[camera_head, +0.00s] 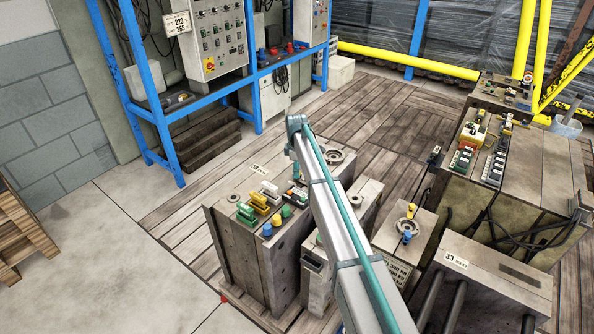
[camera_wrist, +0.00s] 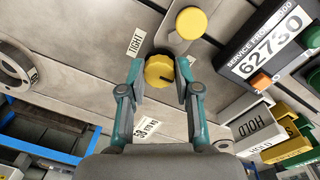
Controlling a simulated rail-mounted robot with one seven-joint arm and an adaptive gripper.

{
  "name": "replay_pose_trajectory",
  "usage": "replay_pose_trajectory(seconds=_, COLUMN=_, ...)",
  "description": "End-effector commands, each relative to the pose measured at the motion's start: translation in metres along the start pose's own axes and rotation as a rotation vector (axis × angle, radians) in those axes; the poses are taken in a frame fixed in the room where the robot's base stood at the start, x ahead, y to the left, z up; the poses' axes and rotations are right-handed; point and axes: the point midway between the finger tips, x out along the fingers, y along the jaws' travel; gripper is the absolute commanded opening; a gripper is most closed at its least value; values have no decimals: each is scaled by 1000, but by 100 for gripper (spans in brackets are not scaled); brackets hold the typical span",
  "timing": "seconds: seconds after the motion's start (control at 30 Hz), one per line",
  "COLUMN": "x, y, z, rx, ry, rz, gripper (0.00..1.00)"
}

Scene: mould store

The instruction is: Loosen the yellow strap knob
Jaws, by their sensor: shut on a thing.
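The round yellow strap knob (camera_wrist: 159,72) sits on the grey metal block in the wrist view, with a small dark mark on its near edge. My gripper (camera_wrist: 160,67) has its two teal fingers on either side of the knob and is shut on it. A TIGHT label (camera_wrist: 136,42) lies just left of the knob. In the camera_head view my arm reaches over the big mould block (camera_head: 240,262); its links hide the knob and most of the gripper there.
A second yellow round piece (camera_wrist: 191,22) stands close beyond the knob. In the camera_head view, blue racking (camera_head: 145,95) stands behind left; other moulds crowd the right.

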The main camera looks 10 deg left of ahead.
Motion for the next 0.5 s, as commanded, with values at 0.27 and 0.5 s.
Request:
replay_pose_trajectory(seconds=0.27, x=0, y=0, z=0, rx=-5, ry=2, rz=1, gripper=0)
replay_pose_trajectory(seconds=0.5, x=0, y=0, z=0, rx=-4, ry=1, rz=0, gripper=50)
